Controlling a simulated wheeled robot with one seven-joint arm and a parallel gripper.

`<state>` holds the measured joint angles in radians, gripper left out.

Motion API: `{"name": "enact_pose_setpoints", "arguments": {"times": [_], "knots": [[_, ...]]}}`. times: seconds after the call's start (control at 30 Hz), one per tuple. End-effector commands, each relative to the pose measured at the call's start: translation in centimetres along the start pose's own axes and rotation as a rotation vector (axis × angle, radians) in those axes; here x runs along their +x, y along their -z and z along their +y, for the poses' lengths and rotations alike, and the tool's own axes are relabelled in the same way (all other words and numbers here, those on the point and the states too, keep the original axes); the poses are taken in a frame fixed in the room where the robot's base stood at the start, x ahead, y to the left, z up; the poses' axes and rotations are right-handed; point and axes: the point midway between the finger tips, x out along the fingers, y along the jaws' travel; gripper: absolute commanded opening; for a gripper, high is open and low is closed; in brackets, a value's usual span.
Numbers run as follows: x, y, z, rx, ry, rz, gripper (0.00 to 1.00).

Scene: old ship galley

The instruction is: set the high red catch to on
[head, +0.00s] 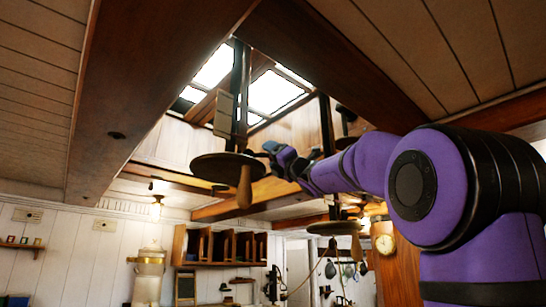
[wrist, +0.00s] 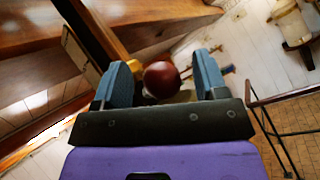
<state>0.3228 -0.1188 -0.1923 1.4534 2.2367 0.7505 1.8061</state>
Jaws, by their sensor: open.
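My gripper (head: 277,153) is raised high near the skylight, just right of a dark round disc on a post. In the wrist view my gripper (wrist: 162,63) has its two blue fingers apart. A dark red round knob (wrist: 161,79), which looks like the red catch, shows between them, with gaps on both sides. I cannot tell its depth or whether anything touches it. The rest of the catch is mostly hidden, so its setting cannot be read. In the head view I cannot make out the knob at my gripper.
The dark disc (head: 205,168) with a hanging wooden handle (head: 244,187) is close left of my gripper. A heavy ceiling beam (head: 150,75) runs overhead. A second disc (head: 328,229) hangs lower right. A wall shelf (head: 220,246) stands beyond. A railing (wrist: 268,118) shows below in the wrist view.

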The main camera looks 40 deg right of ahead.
Motion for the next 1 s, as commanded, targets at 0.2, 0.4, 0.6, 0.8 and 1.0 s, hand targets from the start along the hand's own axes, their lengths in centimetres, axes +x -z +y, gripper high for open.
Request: {"name": "enact_pose_setpoints", "arguments": {"times": [0.2, 0.4, 0.6, 0.8, 1.0], "knots": [[-1.8, -0.1, 0.1, 0.001, 0.0, -0.001, 0.66], [-5.6, -0.1, 0.1, 0.001, 0.0, -0.002, 0.66], [-8.9, 0.0, 0.0, 0.0, 0.0, -0.001, 0.66], [-10.6, 0.0, 0.0, 0.0, 0.0, 0.001, 0.66], [-10.9, 0.0, 0.0, 0.0, 0.0, 0.0, 0.66]]}}
